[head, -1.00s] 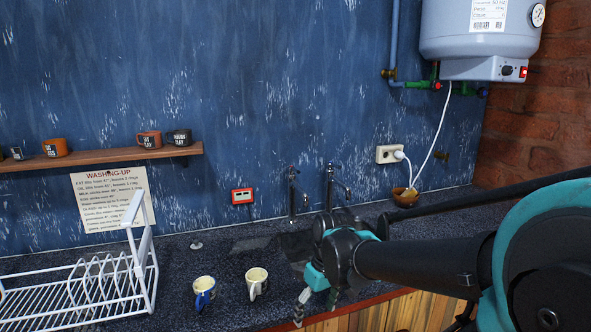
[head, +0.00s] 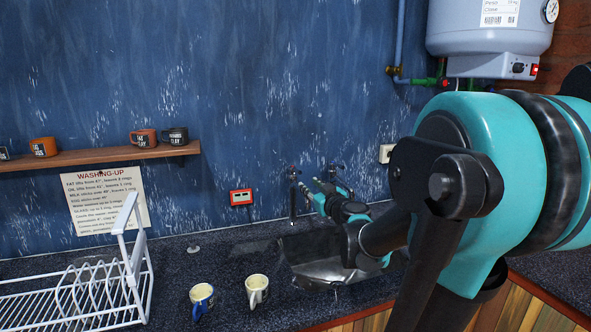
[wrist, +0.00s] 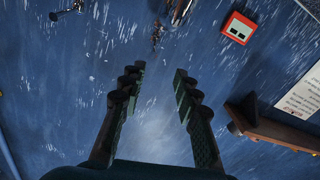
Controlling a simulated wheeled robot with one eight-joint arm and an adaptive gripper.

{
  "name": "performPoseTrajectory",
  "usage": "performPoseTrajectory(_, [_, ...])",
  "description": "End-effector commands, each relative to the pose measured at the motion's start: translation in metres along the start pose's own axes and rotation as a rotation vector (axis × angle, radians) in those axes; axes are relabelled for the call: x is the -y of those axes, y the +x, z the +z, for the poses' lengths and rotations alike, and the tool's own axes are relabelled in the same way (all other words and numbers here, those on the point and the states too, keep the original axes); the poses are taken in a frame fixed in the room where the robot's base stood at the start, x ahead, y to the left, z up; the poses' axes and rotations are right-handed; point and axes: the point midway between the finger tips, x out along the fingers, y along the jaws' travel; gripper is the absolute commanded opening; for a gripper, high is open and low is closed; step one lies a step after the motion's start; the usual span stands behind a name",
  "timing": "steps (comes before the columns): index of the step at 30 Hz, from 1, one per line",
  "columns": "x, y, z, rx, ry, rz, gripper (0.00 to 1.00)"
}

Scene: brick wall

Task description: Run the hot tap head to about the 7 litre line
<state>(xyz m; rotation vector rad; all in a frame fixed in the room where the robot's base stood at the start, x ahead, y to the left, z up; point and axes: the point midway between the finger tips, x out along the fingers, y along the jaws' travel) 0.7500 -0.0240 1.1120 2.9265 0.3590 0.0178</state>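Two dark metal taps stand against the blue wall behind the sink. The left tap (head: 293,197) shows a small reddish top. The right tap (head: 338,178) is partly hidden by my gripper. Which is hot is hard to tell. The grey sink basin (head: 308,268) lies below, partly covered by my arm, with no litre line readable. My gripper (head: 318,188) is raised between and in front of the taps. In the wrist view its two fingers (wrist: 160,72) are apart with nothing between them. A metal tap part (wrist: 68,12) shows at the wrist view's top left.
Two mugs (head: 202,296) (head: 257,289) and a white dish rack (head: 135,265) stand on the dark counter left of the sink. A red-framed display (head: 241,197), a washing-up notice (head: 106,201) and a mug shelf (head: 110,157) are on the wall. A boiler (head: 490,35) hangs upper right.

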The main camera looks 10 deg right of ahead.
Motion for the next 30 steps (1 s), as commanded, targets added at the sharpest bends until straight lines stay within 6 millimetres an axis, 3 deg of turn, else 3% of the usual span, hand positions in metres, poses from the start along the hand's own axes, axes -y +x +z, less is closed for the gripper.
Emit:
performPoseTrajectory(8, [-0.009,0.016,-0.001,-0.007,-0.002,0.027,0.32])
performPoseTrajectory(30, [-0.011,0.142,-0.002,-0.007,-0.002,0.025,0.32])
